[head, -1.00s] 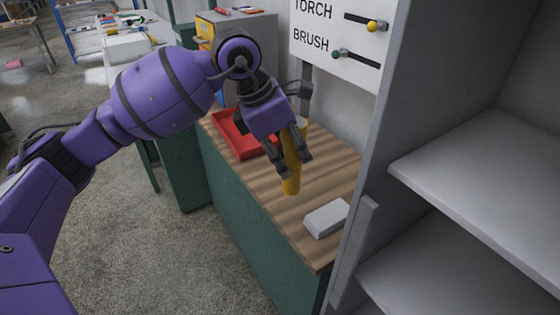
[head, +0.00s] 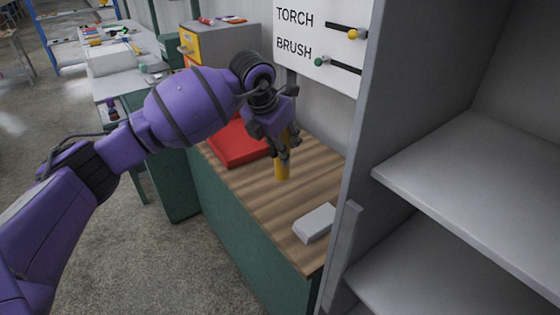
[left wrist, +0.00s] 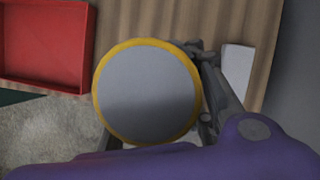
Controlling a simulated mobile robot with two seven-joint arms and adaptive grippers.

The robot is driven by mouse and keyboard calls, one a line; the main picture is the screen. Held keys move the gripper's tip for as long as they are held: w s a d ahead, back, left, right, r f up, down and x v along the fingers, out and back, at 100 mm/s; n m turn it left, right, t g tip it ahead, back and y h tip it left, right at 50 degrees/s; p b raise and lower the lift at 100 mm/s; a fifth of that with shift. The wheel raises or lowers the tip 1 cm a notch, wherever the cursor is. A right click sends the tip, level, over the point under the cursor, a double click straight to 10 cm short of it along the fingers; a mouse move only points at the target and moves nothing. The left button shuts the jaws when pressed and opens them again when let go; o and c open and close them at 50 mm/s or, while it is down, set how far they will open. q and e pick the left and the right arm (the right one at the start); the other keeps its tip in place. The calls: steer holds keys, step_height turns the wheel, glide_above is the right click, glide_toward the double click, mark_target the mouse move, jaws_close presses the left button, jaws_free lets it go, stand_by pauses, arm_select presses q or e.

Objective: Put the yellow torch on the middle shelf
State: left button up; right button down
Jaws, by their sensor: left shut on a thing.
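The yellow torch (head: 282,170) is upright in my left gripper (head: 281,146), over the wooden bench top. I cannot tell for sure whether its lower end touches the wood. In the left wrist view its round grey end face with a yellow rim (left wrist: 147,92) fills the middle, with gripper fingers beside it. A grey shelving unit stands at the right, with an upper board (head: 480,165) and a lower board (head: 430,275) in view. Both look bare where seen. I cannot tell which is the middle shelf. My right gripper is out of view.
A red tray (head: 232,148) lies on the bench behind and left of the torch. A white block (head: 315,222) lies near the bench's front end. The shelving unit's side wall (head: 385,110) stands between bench and shelves. A TORCH/BRUSH sign (head: 320,40) hangs behind.

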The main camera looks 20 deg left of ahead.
arm_select(q)
steer(key=a+x, duration=0.1)
steer(key=x, duration=0.7)
steer(key=shift+w+a+f, duration=0.2)
steer(key=shift+w+a, duration=0.1)
steer(key=shift+a, duration=0.15)
steer(key=shift+f, duration=0.15)
steer(key=o, duration=1.4)
steer(key=shift+c, duration=0.2)
